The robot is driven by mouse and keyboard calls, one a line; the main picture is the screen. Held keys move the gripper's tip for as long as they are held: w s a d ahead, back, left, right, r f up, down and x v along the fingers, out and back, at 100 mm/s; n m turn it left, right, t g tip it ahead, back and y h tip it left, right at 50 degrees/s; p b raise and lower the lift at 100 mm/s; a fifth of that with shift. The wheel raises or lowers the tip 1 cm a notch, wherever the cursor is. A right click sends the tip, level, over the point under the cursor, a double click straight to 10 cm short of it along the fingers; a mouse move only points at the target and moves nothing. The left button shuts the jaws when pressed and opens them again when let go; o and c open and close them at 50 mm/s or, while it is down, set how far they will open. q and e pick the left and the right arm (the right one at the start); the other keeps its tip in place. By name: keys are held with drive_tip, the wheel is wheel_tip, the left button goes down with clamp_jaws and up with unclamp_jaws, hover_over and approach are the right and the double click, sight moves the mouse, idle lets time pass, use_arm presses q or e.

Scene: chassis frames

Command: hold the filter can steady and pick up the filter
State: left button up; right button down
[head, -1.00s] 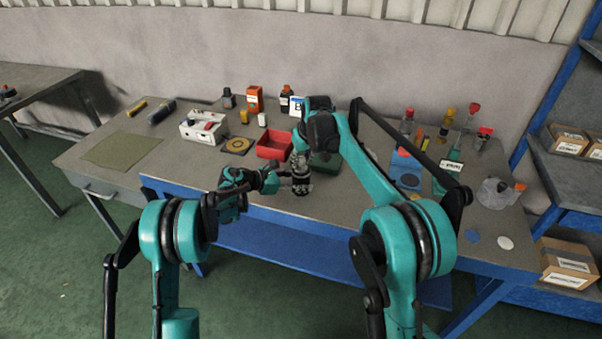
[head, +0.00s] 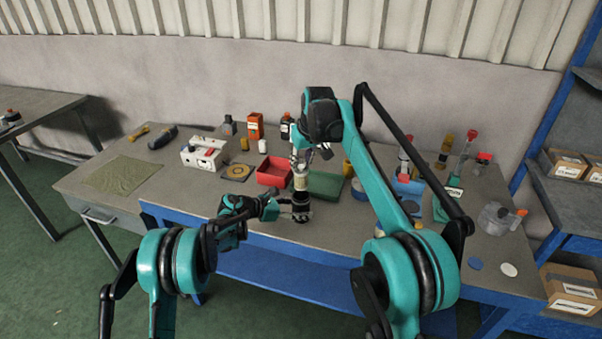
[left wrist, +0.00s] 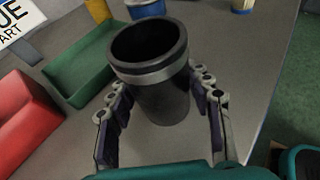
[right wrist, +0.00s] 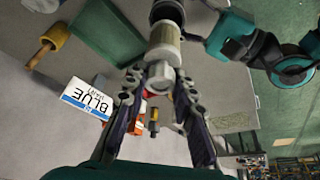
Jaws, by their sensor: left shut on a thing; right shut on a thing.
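The filter can (head: 301,208) is a black cylinder with a grey band near its rim, upright on the front of the bench. My left gripper (head: 280,208) is shut around it from the left. In the left wrist view the can (left wrist: 160,95) stands between the two fingers, and its mouth looks dark and empty. The filter (head: 300,181) is a cream cylinder with a grey end piece. My right gripper (head: 302,158) is shut on its upper end and holds it upright, just above the can. In the right wrist view the filter (right wrist: 164,40) extends from between the fingertips towards the can.
A red tray (head: 272,178) and a green tray (head: 325,188) lie behind the can. A white box (head: 203,153) and an orange box (head: 254,126) stand at the back left. Bottles and a blue holder (head: 408,188) are at right. The bench front is clear.

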drive_tip(key=shift+r, duration=0.2)
use_arm(q)
drive_tip(key=o, duration=1.4)
